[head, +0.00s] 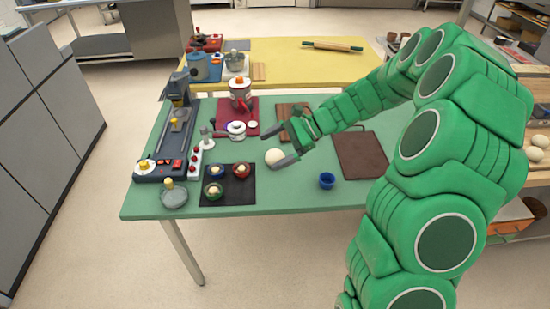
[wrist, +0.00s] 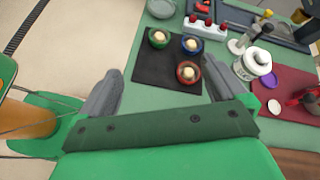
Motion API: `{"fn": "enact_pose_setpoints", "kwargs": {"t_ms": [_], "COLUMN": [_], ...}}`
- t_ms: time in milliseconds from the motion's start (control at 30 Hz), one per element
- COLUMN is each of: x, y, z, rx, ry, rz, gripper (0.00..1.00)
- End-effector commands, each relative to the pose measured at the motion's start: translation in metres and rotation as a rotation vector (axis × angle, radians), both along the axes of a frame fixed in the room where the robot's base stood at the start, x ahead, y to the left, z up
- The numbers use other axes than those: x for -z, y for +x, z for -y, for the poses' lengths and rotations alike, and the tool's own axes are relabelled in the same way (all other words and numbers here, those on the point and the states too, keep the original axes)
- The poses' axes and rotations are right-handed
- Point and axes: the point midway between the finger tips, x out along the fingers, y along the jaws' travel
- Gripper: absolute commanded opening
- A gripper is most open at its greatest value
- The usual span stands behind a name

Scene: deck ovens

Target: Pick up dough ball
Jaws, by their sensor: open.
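A pale round dough ball (head: 275,157) shows by the fingers of my gripper (head: 270,148) in the head view, over the green table. The fingers are spread apart. Whether the ball touches a finger I cannot tell. In the wrist view, my gripper (wrist: 160,70) has a wide gap with nothing visible in it, and this ball does not show. Three bowls, green (wrist: 158,38), blue (wrist: 192,45) and red (wrist: 188,73), stand on a black mat (wrist: 160,75), each with a pale ball inside.
The green table (head: 290,195) also holds a blue cup (head: 327,181), a brown board (head: 360,155), a white pot (head: 236,130), a red mat (head: 252,108) and a dark machine (head: 165,140). A yellow table (head: 290,65) stands behind. Pale balls (head: 535,153) lie at far right.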

Motion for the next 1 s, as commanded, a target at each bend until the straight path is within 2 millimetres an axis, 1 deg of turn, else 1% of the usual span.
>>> {"fn": "enact_pose_setpoints", "kwargs": {"t_ms": [33,100,267,400,500,600,767,867,1000], "x": [0.008,0.019,0.045,0.070,0.089,0.102,0.115,0.119,0.123], "y": [0.010,0.023,0.051,0.074,0.087,0.096,0.104,0.106,0.108], "z": [0.005,0.011,0.026,0.044,0.056,0.066,0.076,0.075,0.064], "rx": [0.034,0.082,0.190,0.287,0.349,0.397,0.441,0.450,0.449], "ry": [0.014,0.035,0.078,0.112,0.133,0.148,0.161,0.165,0.165], "rz": [-0.022,-0.054,-0.126,-0.187,-0.229,-0.260,-0.288,-0.293,-0.294], "gripper": [0.99,0.99,0.99,0.99,0.99,0.99,0.99,0.99,0.99]}}
